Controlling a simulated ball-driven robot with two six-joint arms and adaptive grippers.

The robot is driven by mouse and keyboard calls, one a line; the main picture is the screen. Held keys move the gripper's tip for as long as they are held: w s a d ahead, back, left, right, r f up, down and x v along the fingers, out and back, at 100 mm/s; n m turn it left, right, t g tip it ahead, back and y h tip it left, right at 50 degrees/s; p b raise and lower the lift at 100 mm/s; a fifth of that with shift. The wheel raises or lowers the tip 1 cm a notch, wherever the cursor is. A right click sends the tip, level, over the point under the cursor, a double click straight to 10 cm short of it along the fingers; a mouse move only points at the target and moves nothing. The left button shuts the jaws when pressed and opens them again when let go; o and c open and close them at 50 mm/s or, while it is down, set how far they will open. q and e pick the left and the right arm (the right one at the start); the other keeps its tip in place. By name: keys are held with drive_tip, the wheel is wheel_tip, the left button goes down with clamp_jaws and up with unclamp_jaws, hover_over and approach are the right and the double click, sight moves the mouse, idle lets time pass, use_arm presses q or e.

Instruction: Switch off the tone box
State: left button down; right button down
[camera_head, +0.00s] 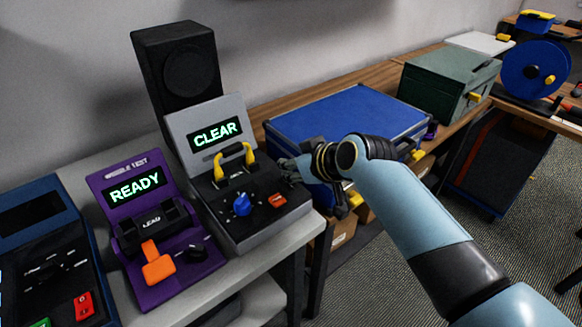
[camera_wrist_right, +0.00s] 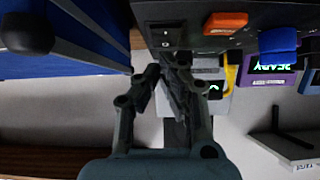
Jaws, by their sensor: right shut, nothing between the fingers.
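A grey box with a black sloped panel (camera_head: 262,210) stands on the light bench; its raised screen (camera_head: 215,134) reads CLEAR. I take it for the tone box, though I can read no such label. It carries a yellow handle (camera_head: 236,160), a blue knob (camera_head: 242,204) and an orange switch (camera_head: 278,200). The wrist view shows the orange switch (camera_wrist_right: 226,22), the blue knob (camera_wrist_right: 277,40) and a small black switch (camera_wrist_right: 165,37). My right gripper (camera_head: 291,168) is shut and empty at the box's right edge; its fingertips (camera_wrist_right: 166,66) are close to the small black switch. Contact is unclear. My left gripper is out of view.
A purple READY box (camera_head: 183,278) stands left, with another dark blue box (camera_head: 38,262) at the far left. A black speaker (camera_head: 186,68) stands behind. A blue case (camera_head: 345,112) lies close behind my right gripper. A green box (camera_head: 447,88) and blue reel (camera_head: 535,68) are farther right.

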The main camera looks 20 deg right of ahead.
drive_tip(key=shift+f, duration=0.3)
drive_tip(key=shift+w+f, duration=0.15)
drive_tip(key=shift+f, duration=0.1)
idle(0.4)
drive_tip(key=shift+s+d+f+p, duration=0.1)
drive_tip(key=shift+s+d+p, duration=0.1)
drive_tip(key=shift+s, duration=0.25)
drive_tip(key=shift+s+d+p, duration=0.1)
drive_tip(key=shift+s+p, duration=0.1)
drive_tip(key=shift+s, duration=0.2)
drive_tip(key=shift+a, duration=0.1)
